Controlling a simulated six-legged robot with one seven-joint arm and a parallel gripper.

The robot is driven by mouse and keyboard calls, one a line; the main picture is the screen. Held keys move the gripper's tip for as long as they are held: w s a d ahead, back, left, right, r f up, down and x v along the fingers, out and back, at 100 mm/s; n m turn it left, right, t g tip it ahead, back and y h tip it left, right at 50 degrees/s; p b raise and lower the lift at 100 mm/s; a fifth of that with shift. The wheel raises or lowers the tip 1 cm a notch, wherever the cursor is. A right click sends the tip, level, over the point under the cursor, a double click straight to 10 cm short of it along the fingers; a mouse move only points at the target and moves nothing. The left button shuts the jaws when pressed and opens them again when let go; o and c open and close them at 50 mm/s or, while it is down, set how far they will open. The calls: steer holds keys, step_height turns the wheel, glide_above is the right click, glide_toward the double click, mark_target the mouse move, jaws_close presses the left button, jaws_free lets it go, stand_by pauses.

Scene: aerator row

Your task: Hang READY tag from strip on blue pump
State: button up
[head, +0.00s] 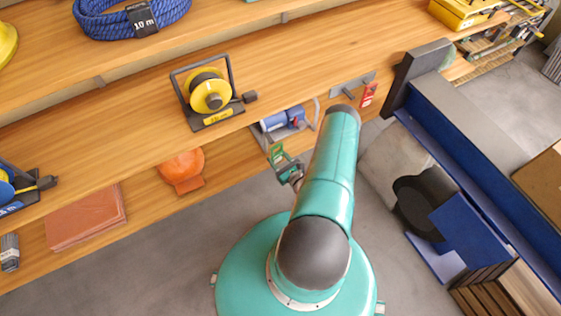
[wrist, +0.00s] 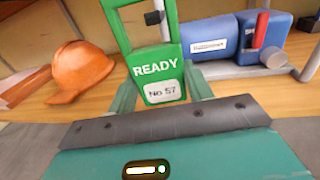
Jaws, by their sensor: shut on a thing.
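The green READY tag (wrist: 157,62), marked No 57, stands upright between the fingers of my gripper (wrist: 162,92), which is shut on its lower part. In the head view the tag (head: 276,153) and my gripper (head: 287,167) are in front of the lower shelf. The blue pump (wrist: 237,38) lies behind and right of the tag, with a red lever and grey pipe; it also shows in the head view (head: 278,122). A dark peg end shows in the tag's upper opening; I cannot tell whether it passes through. The grey strip (head: 343,88) holds a red tag (head: 369,94).
An orange hard hat (head: 181,168) sits on the lower shelf left of the pump; it also shows in the wrist view (wrist: 80,76). A yellow reel (head: 208,92) stands on the shelf above. A blue-sided bench (head: 470,165) is at the right.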

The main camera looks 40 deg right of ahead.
steer(key=shift+w+d+f, duration=0.25)
steer(key=shift+w+d, duration=0.05)
steer(key=shift+w, duration=0.65)
steer(key=shift+w+d+f, duration=0.25)
steer(key=shift+w, duration=0.75)
steer(key=shift+w+d+f, duration=0.25)
steer(key=shift+w+d, duration=0.05)
steer(key=shift+w, duration=0.65)
steer(key=o, duration=1)
steer(key=shift+s, duration=0.1)
steer(key=shift+c, duration=0.5)
steer(key=shift+s+a, duration=0.45)
steer(key=shift+s, duration=0.95)
steer(key=shift+s+a, duration=0.4)
steer(key=shift+s, duration=1)
steer(key=shift+s+a, duration=0.45)
steer(key=shift+s, duration=0.95)
steer(key=shift+s+d, duration=0.1)
